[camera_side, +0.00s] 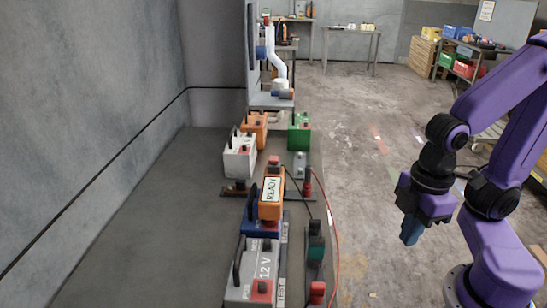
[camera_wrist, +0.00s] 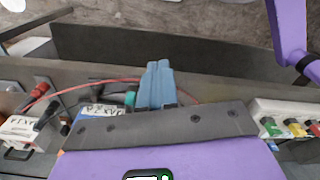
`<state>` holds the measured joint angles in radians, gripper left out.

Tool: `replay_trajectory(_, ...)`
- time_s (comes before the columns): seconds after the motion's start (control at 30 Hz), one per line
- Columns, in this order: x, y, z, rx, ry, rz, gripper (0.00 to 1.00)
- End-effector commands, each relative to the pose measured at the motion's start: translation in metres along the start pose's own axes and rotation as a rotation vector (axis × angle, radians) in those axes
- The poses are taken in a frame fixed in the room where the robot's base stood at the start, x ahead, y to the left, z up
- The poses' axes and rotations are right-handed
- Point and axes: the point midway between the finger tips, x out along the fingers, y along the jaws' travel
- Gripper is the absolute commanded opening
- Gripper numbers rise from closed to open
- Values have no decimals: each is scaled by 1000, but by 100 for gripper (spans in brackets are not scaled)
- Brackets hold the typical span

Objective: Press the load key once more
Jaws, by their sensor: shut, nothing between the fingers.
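My gripper (camera_side: 411,235) is shut and empty, its blue fingers pointing down, well to the right of the bench in the side view. In the wrist view its closed fingertips (camera_wrist: 158,66) show in the upper middle. An orange tester (camera_side: 272,207) with a display reading READY stands on the bench, apart from my gripper. I cannot make out a load key on it in the side view. A white panel (camera_wrist: 258,107) with green, yellow and red parts shows at the right of the wrist view; I cannot tell whether the load key is there.
A grey 12 V battery (camera_side: 244,282) stands at the bench front, with a blue battery (camera_side: 248,226) behind it. White (camera_side: 239,160), orange (camera_side: 255,124) and green (camera_side: 299,137) batteries stand farther back. A red cable (camera_side: 335,240) hangs along the right edge. Floor between bench and gripper looks clear.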

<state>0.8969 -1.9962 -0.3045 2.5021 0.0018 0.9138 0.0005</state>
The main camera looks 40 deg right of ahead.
Motion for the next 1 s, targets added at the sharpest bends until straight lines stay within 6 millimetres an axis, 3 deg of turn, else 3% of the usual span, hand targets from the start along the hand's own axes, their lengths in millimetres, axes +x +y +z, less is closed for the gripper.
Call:
replay_trajectory(0.23,0,1,-2,9,4,0,0)
replay_trajectory(0.37,-4,7,-13,58,31,0,0)
replay_trajectory(0.67,-24,45,-68,336,172,-1,0)
replay_trajectory(1.0,-55,101,-126,675,356,-1,0)
